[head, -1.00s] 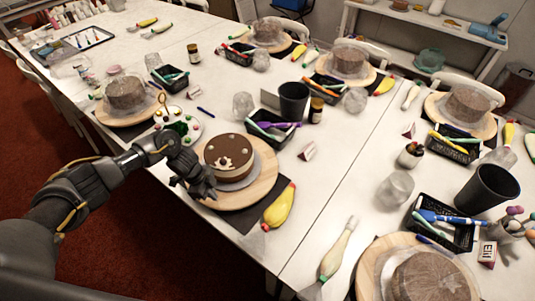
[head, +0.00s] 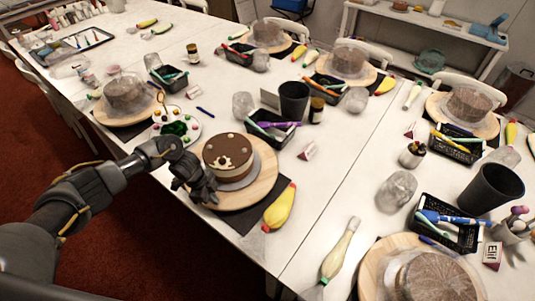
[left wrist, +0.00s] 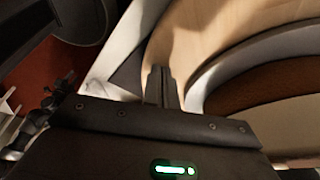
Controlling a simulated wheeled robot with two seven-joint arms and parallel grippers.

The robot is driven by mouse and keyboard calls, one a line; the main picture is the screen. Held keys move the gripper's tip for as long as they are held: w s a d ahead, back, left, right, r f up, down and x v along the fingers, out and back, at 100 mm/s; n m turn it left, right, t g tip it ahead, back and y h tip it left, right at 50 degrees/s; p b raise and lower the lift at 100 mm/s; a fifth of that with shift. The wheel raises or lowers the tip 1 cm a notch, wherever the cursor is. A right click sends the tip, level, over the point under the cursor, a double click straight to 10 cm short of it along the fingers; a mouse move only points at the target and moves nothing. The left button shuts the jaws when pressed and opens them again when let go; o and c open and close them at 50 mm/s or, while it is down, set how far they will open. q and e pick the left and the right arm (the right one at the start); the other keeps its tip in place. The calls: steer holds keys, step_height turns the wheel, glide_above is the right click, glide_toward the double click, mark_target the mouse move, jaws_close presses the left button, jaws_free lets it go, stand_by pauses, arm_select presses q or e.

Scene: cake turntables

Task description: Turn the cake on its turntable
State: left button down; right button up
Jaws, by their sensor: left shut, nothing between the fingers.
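The cake (head: 228,155) is brown on top with a decorated face and pale sides, and it sits on a round grey-white board on the wooden turntable (head: 262,185). My left gripper (head: 208,196) is shut and empty at the turntable's near left edge, close beside the cake. In the left wrist view the shut fingers (left wrist: 160,82) point at the wood of the turntable (left wrist: 205,35), with the cake's brown and pale side (left wrist: 275,85) to the right. I cannot tell whether the fingertips touch the wood. My right gripper is not in view.
A black tray (head: 272,130) and a black cup (head: 294,98) stand behind the cake. Other covered cakes surround this place.

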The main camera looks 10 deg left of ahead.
mark_target(238, 203)
arm_select(q)
steer(key=shift+d+p, duration=0.45)
steer(key=shift+d, duration=1.5)
steer(key=shift+w+d, duration=0.2)
steer(key=shift+d, duration=0.65)
steer(key=shift+w+d, duration=0.15)
steer(key=shift+d, duration=0.65)
steer(key=shift+r+p, duration=1.35)
steer(key=shift+r, duration=0.05)
